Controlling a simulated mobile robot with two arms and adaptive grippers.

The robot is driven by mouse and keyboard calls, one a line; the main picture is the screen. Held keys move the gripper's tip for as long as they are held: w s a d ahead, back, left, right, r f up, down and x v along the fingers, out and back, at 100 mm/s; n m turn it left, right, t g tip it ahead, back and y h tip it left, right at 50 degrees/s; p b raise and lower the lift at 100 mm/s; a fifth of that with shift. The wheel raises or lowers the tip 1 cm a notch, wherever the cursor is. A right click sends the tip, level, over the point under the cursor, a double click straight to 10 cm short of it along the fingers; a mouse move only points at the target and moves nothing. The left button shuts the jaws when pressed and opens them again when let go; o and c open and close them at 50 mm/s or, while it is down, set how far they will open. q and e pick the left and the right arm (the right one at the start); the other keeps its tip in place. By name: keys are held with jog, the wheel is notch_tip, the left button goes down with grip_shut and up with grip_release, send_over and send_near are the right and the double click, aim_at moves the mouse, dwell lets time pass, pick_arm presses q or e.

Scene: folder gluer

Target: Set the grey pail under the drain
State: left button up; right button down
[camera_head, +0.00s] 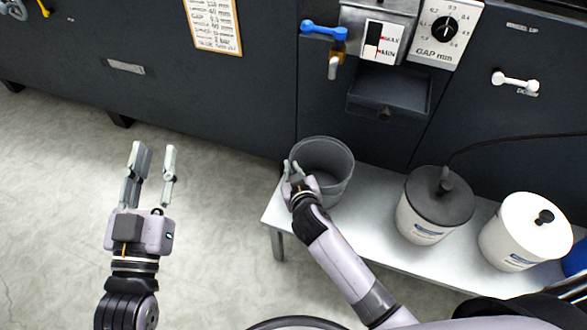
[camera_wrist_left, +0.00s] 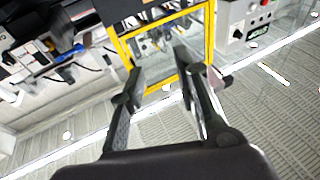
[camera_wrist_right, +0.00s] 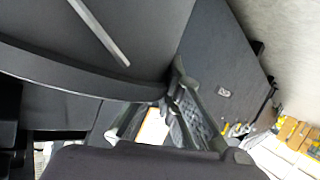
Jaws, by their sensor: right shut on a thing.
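The grey pail (camera_head: 335,160) is an open, empty-looking bucket at the left end of a low white bench (camera_head: 375,205), in the head view. My right gripper (camera_head: 292,170) is shut on the pail's near-left rim. In the right wrist view the pail's dark wall (camera_wrist_right: 90,45) fills the upper left, beside the fingers (camera_wrist_right: 178,100). A brass drain tap (camera_head: 334,66) with a blue lever (camera_head: 324,31) sticks out of the machine front, above and behind the pail. My left gripper (camera_head: 152,165) is open and empty over the floor at the left.
A dark drip tray (camera_head: 388,92) juts from the machine right of the tap. A white bucket with a dark lid (camera_head: 425,220) and one with a white lid (camera_head: 520,235) stand on the bench to the right. The floor (camera_head: 60,170) at left is clear.

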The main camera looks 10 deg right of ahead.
jog(key=c, duration=1.8)
grip_release()
pick_arm(q)
jog(key=shift+r, duration=0.1)
